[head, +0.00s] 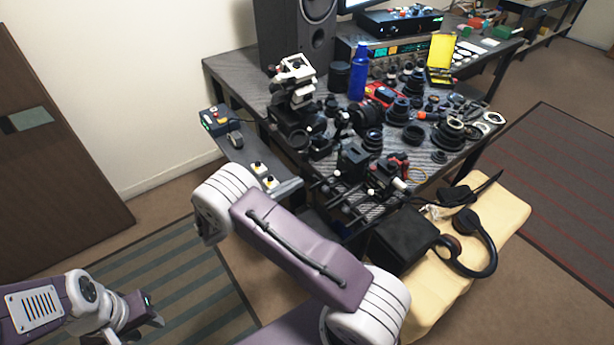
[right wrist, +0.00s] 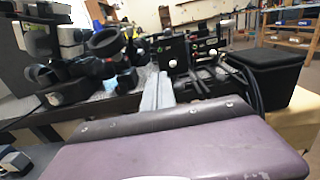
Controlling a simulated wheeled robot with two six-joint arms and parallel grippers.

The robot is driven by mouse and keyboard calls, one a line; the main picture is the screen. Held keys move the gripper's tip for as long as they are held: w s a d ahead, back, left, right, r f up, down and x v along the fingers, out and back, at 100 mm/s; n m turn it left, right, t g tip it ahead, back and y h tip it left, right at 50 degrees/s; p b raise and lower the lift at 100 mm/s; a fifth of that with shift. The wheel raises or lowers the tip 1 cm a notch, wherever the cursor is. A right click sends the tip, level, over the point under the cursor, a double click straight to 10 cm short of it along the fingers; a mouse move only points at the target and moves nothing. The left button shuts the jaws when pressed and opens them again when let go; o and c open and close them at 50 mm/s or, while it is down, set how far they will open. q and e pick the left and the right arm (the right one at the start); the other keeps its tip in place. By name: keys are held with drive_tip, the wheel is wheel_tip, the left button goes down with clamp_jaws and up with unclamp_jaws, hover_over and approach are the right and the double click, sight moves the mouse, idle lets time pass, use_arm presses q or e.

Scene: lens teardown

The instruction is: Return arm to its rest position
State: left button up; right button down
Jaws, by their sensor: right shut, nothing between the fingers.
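In the head view, my left gripper (head: 150,309) is low at the left, over the striped rug and away from the table. It is small and seen at an angle, so I cannot tell whether its jaws are open.
The dark worktable (head: 232,76) holds several lens parts, a blue bottle (head: 358,75) and a yellow case (head: 441,58). A side shelf with buttons (head: 262,172) is close to my right elbow. Headphones (head: 484,250) lie on a yellow padded seat (head: 508,205) at right. The rug (head: 185,275) is clear.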

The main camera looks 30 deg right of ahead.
drive_tip(key=shift+a, duration=0.3)
drive_tip(key=shift+d, duration=0.1)
